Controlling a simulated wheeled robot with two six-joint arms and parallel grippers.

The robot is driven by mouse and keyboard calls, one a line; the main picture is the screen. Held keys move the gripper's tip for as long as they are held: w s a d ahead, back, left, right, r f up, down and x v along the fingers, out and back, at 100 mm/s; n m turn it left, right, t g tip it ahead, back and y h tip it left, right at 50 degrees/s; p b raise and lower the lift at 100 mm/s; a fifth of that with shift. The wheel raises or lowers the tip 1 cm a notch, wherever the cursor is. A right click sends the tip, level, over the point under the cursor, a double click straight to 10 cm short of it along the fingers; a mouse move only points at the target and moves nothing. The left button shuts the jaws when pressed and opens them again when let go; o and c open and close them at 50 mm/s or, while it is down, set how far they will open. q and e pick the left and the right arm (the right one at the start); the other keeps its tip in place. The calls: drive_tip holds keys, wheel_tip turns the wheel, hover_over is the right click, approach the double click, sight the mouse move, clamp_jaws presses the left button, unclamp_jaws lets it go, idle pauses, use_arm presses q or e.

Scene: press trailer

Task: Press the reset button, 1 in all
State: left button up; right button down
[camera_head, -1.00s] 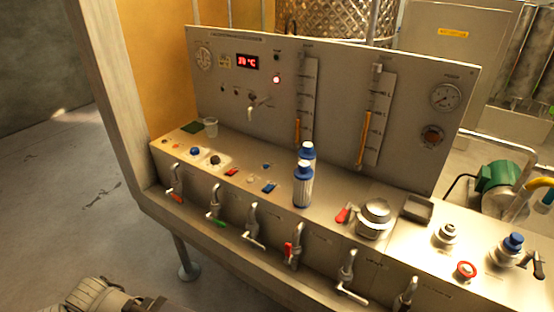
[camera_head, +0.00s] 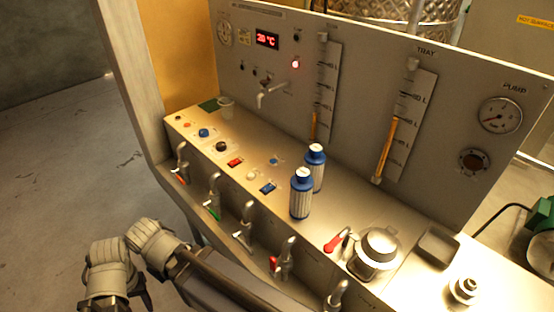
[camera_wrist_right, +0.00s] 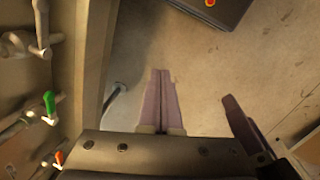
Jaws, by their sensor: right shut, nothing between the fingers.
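The control panel deck (camera_head: 215,172) carries several small buttons and switches. They include an orange button (camera_head: 179,118), a blue knob (camera_head: 203,133), a black knob (camera_head: 222,146), a red rocker switch (camera_head: 235,162), a pale round button (camera_head: 251,176), a small blue button (camera_head: 273,161) and a blue rocker switch (camera_head: 267,188). Their labels are too small to read, so I cannot tell which is reset. In the right wrist view my right gripper (camera_wrist_right: 162,98) is shut and empty, over floor beside the valves. One of my arms crosses the head view's lower left. My left gripper is not identifiable.
Two blue-capped bottles (camera_head: 301,195) stand right of the buttons. A clear cup (camera_head: 226,107) stands at the back left. Valves with green (camera_head: 213,213) and red (camera_head: 273,265) handles stick out along the front. A red-handled fitting (camera_head: 337,240) is further right. Floor at left is clear.

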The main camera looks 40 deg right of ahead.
use_arm(q)
drive_tip(key=shift+o, duration=0.2)
drive_tip(key=shift+o, duration=0.6)
drive_tip(key=shift+r, duration=0.1)
use_arm(e)
drive_tip(key=m+t+h+p, duration=0.3)
drive_tip(key=m+h+p, duration=0.3)
drive_tip(key=p, duration=0.5)
approach(272, 164)
drive_tip(key=shift+m+y, duration=0.4)
drive_tip(key=shift+m, duration=0.3)
drive_tip(key=a, duration=0.2)
drive_tip(key=w+a, duration=0.1)
drive_tip(key=a, duration=0.1)
drive_tip(key=w+a, duration=0.1)
drive_tip(key=a, duration=0.1)
drive_tip(key=shift+a+r, duration=0.15)
drive_tip(key=shift+a, duration=0.25)
use_arm(q)
wheel_tip(272, 164, up, 13)
drive_tip(key=p, duration=0.2)
use_arm(e)
drive_tip(key=d+r+m+h, duration=0.2)
drive_tip(key=d+r, duration=0.3)
drive_tip(key=d, duration=0.7)
drive_tip(key=shift+d+r, duration=0.25)
drive_tip(key=shift+d, duration=0.05)
drive_tip(key=shift+w+f, duration=0.1)
drive_tip(key=shift+w, duration=0.05)
